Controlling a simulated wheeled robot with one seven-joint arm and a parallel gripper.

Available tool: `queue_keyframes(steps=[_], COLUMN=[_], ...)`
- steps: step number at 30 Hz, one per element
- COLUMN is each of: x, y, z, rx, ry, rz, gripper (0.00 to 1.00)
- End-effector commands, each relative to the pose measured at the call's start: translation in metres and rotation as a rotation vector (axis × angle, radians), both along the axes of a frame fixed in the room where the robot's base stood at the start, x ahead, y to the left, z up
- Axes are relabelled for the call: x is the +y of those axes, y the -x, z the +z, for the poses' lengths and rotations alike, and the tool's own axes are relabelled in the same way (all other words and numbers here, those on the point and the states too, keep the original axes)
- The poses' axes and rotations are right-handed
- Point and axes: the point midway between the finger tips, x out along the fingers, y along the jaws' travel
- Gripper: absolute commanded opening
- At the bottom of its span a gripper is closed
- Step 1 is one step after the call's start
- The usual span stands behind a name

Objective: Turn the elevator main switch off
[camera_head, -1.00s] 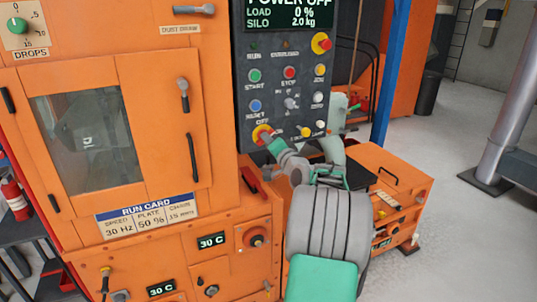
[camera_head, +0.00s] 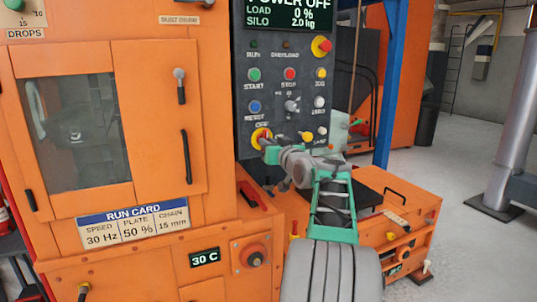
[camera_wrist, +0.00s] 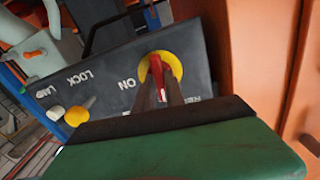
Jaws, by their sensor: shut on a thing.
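The elevator main switch (camera_wrist: 169,64) is a red handle on a round yellow plate, low on the dark control panel (camera_head: 248,95). In the head view the yellow plate (camera_head: 261,137) shows at the panel's lower left, under the word OFF. My gripper (camera_wrist: 168,92) is shut on the red handle in the wrist view. The word ON is to the left of the switch in that view. In the head view my gripper (camera_head: 265,143) partly covers the switch. The display at the panel's top reads POWER OFF, LOAD 0 %, SILO 2.0 kg.
A yellow knob (camera_head: 306,136) and a white knob (camera_head: 322,130) sit right of the switch. A red emergency button (camera_head: 321,46) is at the upper right. The orange cabinet wall (camera_head: 216,130) is close on the left. An orange box (camera_head: 395,195) stands at the lower right.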

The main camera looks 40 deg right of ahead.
Motion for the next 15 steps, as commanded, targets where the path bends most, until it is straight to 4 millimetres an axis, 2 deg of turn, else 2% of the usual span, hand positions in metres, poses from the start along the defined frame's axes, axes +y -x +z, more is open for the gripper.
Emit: queue_keyframes(steps=[1, 15], x=[0.0001, 0.0], y=[-0.0001, -0.0002], z=[-0.0041, -0.0004], rx=[0.006, 0.035], ry=[0.022, 0.116], rz=[0.0, 0.0], gripper=[0.0, 0.0])
